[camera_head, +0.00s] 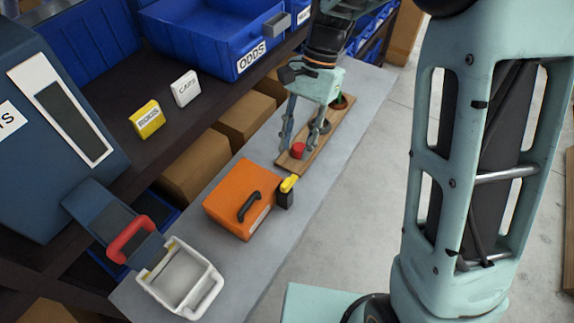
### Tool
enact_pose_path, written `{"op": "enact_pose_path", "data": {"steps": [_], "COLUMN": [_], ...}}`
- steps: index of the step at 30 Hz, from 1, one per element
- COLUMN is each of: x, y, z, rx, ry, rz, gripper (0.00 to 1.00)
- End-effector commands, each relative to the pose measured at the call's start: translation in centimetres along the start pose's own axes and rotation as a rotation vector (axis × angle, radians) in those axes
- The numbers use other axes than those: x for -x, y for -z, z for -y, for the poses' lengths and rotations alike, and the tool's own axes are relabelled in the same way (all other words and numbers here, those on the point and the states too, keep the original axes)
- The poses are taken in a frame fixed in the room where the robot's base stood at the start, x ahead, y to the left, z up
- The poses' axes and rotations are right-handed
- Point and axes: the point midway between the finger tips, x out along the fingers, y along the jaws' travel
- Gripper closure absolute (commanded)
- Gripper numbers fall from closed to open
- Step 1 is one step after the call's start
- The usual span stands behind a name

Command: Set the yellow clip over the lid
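A small yellow clip (289,183) shows on a black block (285,199) at the right corner of an orange box (243,200). The orange box has a flat top with a black handle (248,207); this top may be the lid. A white open container (182,278) stands nearer, with a dark blue-grey panel and a red handle (131,240) behind it. My gripper (303,141) points down over a wooden board (318,145), beyond the clip and apart from it. Its fingers are spread, with nothing seen held. A red knob (298,151) on the board is close to the fingertips.
The grey bench top (262,252) has free room in front of the orange box. Cardboard boxes (195,165) and a dark shelf (112,150) with a yellow and a white label block line the left. Blue bins (205,35) stand behind.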

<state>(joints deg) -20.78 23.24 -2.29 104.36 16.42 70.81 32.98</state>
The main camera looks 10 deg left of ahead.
Motion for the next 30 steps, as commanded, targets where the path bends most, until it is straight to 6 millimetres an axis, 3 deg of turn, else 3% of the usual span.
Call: {"op": "enact_pose_path", "data": {"steps": [15, 28, 30], "x": [-8.8, -10.0, -10.0], "y": [0.0, 0.1, 0.1], "z": [0.0, 0.0, 0.0], "rx": [-0.002, -0.001, -0.001], "ry": [0.0, 0.002, 0.002], "rz": [-0.002, -0.005, -0.005], "gripper": [0.7, 0.7, 0.75]}}
